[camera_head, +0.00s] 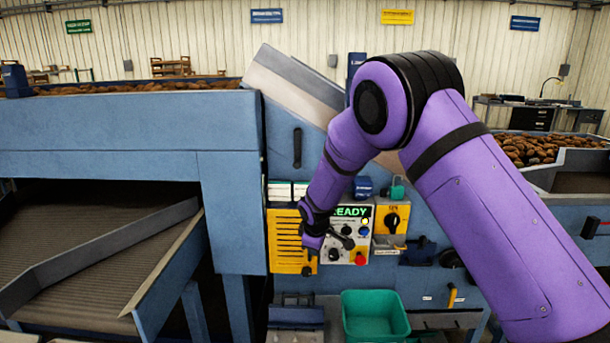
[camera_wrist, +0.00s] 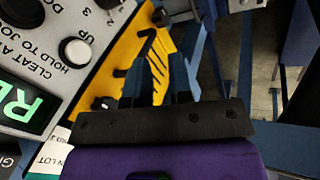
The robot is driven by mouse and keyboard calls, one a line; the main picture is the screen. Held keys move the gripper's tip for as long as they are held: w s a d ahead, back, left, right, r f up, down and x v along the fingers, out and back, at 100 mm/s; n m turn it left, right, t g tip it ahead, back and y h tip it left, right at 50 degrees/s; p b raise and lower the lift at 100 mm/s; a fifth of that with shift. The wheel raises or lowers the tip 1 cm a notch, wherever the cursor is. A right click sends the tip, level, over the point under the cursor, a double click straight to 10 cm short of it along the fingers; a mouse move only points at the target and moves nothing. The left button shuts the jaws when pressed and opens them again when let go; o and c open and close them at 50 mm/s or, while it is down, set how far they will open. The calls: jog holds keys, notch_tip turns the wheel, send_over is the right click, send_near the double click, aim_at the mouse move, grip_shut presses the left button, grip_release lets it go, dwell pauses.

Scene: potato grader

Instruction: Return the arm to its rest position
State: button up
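My arm is purple with black joints and bends down in front of the machine in the head view. My gripper (camera_head: 309,258) is low at the left side of the control panel (camera_head: 357,218), in front of the yellow slotted plate (camera_head: 285,238). In the wrist view, my gripper (camera_wrist: 158,78) has two dark blue fingers that stand apart with nothing between them. The yellow plate lies beyond the fingertips. I cannot tell whether a fingertip touches it. The panel's green lit display reads READY in the head view and partly shows in the wrist view (camera_wrist: 28,105).
A red button (camera_head: 360,258) and several knobs sit on the panel. A green bin (camera_head: 375,315) stands below it. A blue conveyor frame (camera_head: 130,130) fills the left. Potatoes (camera_head: 530,148) lie at the right. A sloping metal chute (camera_head: 293,85) is behind my arm.

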jog(key=s+d+r+m, duration=0.3)
jog(key=s+d+r, duration=0.3)
jog(key=r, duration=0.3)
jog(key=s+d+r+m, duration=0.2)
jog(key=s+d+r, duration=0.35)
jog(key=r, duration=0.35)
jog(key=s+d+r+m, duration=0.3)
jog(key=s+d+r, duration=0.2)
jog(key=d+r, duration=0.3)
jog(key=s+d+r+m, duration=0.2)
jog(key=s, duration=0.7)
jog(key=s+d+r+m, duration=0.1)
jog(key=s+d+m, duration=0.1)
jog(key=s, duration=0.8)
jog(key=s+d+r+m, duration=0.2)
jog(key=s+d, duration=0.2)
jog(key=s, duration=0.5)
jog(key=shift+s+r+t, duration=0.35)
jog(key=shift+t, duration=0.05)
